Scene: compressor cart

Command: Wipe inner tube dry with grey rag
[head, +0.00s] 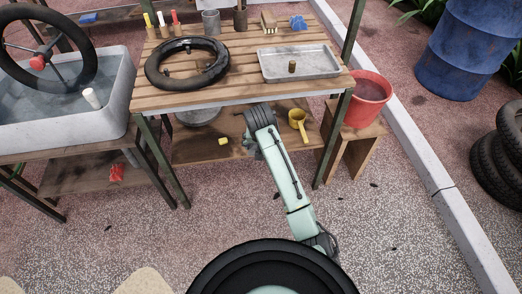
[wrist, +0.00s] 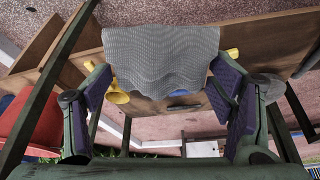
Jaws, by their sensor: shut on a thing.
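The inner tube (head: 218,70) is a black ring lying on the slatted top of the wooden bench, towards its left. My gripper (head: 258,116) is low at the bench's front edge, below and to the right of the tube and apart from it. In the wrist view, my gripper (wrist: 163,78) has its fingers wide apart, with the grey rag (wrist: 160,48) spread between them. The rag is a ribbed cloth and hangs with a wavy edge. It is hidden in the head view.
A metal tray (head: 330,65) is on the bench's right. A yellow funnel (head: 298,122), a yellow block (head: 223,142) and a metal bowl (head: 200,118) are on the lower shelf. A water trough (head: 110,120) stands left, a red bucket (head: 367,105) right. The front floor is mostly clear.

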